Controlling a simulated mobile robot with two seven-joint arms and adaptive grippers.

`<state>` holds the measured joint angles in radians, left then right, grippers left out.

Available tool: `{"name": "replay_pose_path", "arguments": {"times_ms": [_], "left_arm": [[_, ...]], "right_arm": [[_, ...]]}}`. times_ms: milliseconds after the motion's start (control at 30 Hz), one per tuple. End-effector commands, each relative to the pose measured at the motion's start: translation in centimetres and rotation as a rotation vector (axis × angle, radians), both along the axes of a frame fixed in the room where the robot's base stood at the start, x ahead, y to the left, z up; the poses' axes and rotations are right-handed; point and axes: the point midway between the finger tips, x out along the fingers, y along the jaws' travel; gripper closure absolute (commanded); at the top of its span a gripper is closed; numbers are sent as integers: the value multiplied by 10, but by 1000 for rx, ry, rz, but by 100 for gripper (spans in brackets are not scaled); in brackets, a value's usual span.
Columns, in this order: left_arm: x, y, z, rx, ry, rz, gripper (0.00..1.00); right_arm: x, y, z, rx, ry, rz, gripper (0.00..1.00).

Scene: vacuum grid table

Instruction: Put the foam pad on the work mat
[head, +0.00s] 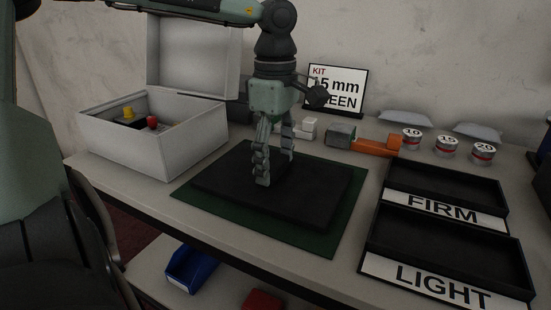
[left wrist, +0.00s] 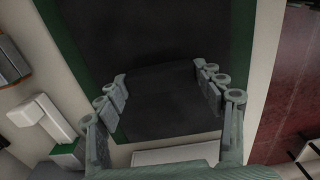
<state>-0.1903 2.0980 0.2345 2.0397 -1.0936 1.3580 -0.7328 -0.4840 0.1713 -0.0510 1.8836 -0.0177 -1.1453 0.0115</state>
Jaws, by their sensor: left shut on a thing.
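The foam pad (head: 315,195) is a flat black slab over the green work mat (head: 330,243), whose green border shows around it. The pad looks flat on the mat; I cannot tell whether a small gap is under it. In the left wrist view, dark foam (left wrist: 170,100) fills the space between the left fingers (left wrist: 165,85), with green mat edges on both sides. The exact contact at the fingertips is hard to see. My right gripper is not in view.
A white open box (head: 150,150) with small coloured items stands at left. Black FIRM (head: 450,185) and LIGHT (head: 440,240) trays lie at right. Small weights (head: 447,147), an orange tool (head: 378,143) and a kit sign (head: 337,90) stand behind. The table's front edge is close.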

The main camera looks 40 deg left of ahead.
Motion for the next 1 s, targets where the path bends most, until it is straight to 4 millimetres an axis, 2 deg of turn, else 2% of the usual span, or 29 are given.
{"name": "replay_pose_path", "arguments": {"times_ms": [233, 267, 433, 800, 867, 1000], "left_arm": [[0, 0, -1, 0, -1, 0, 56], [0, 0, -1, 0, 0, 0, 31], [0, 0, 0, 0, 0, 0, 11], [0, 0, 3, 0, -1, 1, 11], [1, 0, 8, 1, -3, 1, 11], [1, 0, 33, 1, -6, 2, 11]], "right_arm": [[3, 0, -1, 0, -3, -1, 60], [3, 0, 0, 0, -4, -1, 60], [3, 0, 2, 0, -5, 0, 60], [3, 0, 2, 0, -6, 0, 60], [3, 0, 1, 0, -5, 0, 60], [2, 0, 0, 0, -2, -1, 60]]}}
